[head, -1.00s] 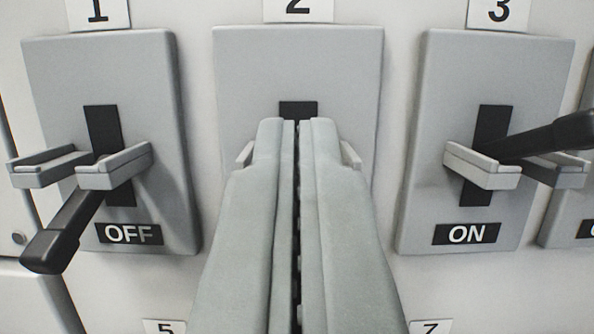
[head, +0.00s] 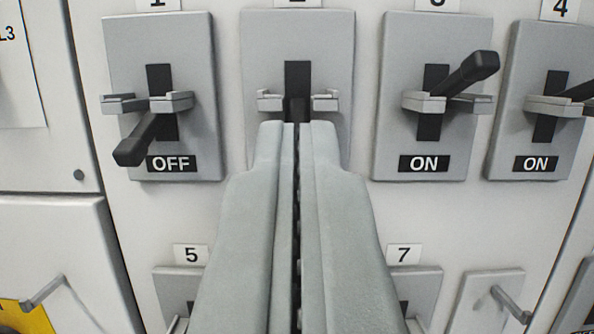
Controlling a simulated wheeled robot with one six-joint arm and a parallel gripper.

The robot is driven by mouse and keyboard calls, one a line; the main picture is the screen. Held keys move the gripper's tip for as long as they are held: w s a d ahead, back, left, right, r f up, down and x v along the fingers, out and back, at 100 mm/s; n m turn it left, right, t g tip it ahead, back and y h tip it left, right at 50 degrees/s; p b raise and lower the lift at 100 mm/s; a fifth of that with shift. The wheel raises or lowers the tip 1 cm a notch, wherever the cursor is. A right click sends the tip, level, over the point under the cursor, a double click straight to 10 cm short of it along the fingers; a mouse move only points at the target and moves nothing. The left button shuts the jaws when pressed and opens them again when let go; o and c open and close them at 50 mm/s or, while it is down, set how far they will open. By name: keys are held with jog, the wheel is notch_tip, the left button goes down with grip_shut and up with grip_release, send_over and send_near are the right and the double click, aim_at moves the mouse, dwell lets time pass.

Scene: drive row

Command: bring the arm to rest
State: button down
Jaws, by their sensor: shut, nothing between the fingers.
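My gripper (head: 297,128) is in the lower middle of the head view. Its two grey fingers are shut together with nothing between them. They point at the panel and overlap the lower part of switch plate 2 (head: 262,40). The handle and label of switch 2 are mostly hidden behind the fingers; a dark part shows just above the fingertips. I cannot tell whether the fingers touch anything.
Switch 1 (head: 137,145) has its handle down at OFF. Switch 3 (head: 470,72) and switch 4 (head: 545,105) read ON. Below are plates marked 5 (head: 191,254) and 7 (head: 404,256), partly cut off, and a small lever (head: 510,303) at lower right.

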jog(key=shift+s+f, duration=0.4)
jog(key=shift+f, duration=0.1)
jog(key=s+f+g, duration=0.1)
jog(key=s+f, duration=0.1)
jog(key=s, duration=1)
jog(key=s+f+g, duration=0.2)
jog(key=s, duration=1)
jog(key=s+f+g, duration=0.1)
jog(key=s+f, duration=0.5)
jog(key=s, duration=0.2)
jog(key=s+f, duration=0.6)
jog(key=s, duration=0.3)
jog(key=shift+s+g, duration=0.3)
jog(key=shift+g, duration=0.1)
jog(key=shift+w+r, duration=0.1)
jog(key=shift+r, duration=0.05)
